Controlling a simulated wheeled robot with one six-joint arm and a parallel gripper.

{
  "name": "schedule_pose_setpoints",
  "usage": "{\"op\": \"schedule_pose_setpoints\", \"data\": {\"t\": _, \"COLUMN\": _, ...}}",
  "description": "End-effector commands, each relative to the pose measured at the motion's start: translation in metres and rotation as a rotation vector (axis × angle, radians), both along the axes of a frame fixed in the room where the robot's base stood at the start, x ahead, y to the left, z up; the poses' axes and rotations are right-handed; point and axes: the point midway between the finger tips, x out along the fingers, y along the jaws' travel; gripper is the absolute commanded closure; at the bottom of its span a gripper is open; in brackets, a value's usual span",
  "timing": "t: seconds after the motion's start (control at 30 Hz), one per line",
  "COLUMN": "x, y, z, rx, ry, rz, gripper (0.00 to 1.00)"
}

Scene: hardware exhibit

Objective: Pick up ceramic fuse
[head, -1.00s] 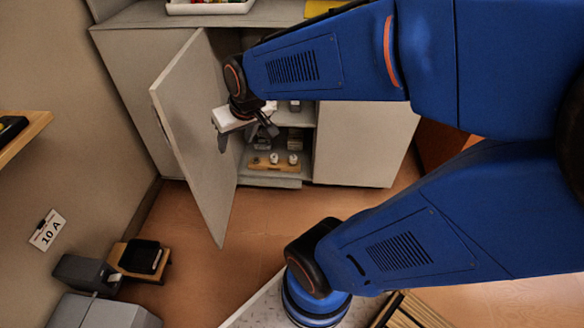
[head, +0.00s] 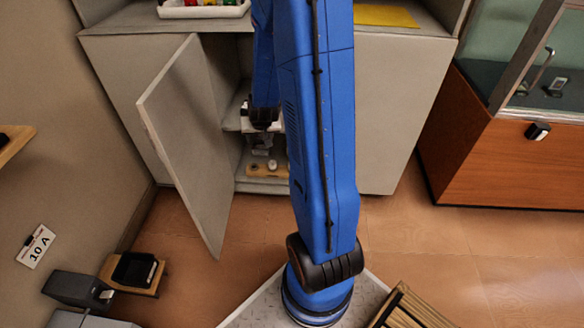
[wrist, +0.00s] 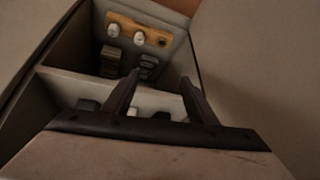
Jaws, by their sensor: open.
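Two white ceramic fuses, the left one (wrist: 113,30) and the right one (wrist: 139,36), stand on a wooden board (wrist: 124,21) on the cabinet's lower shelf in the wrist view. The board has a dark hole at its right end. In the head view one fuse (head: 272,164) shows on the board (head: 257,171); my arm hides the rest. My gripper (wrist: 160,77) is open, with nothing between its fingers. It is at the cabinet opening, apart from the fuses. In the head view my gripper (head: 260,150) is partly covered by my arm.
The open cabinet door (head: 187,140) stands left of my arm. A shelf edge (wrist: 100,87) crosses beneath my fingers in the wrist view, with small dark items on it. Two grey blocks (wrist: 110,60) (wrist: 148,66) stand near the board. A display case (head: 505,150) is at the right.

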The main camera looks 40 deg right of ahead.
Motion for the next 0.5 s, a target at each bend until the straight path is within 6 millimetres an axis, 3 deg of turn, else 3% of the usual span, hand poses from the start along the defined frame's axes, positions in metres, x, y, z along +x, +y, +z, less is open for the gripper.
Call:
{"op": "schedule_pose_setpoints", "data": {"t": 0.03, "x": 0.0, "y": -0.012, "z": -0.016, "rx": -0.002, "ry": 0.006, "rz": -0.026, "gripper": 0.48}}
{"op": "schedule_pose_setpoints", "data": {"t": 0.3, "x": -0.008, "y": -0.07, "z": -0.091, "rx": -0.042, "ry": 0.01, "rz": -0.153, "gripper": 0.48}}
{"op": "schedule_pose_setpoints", "data": {"t": 0.5, "x": -0.022, "y": -0.105, "z": -0.137, "rx": -0.074, "ry": 0.017, "rz": -0.229, "gripper": 0.48}}
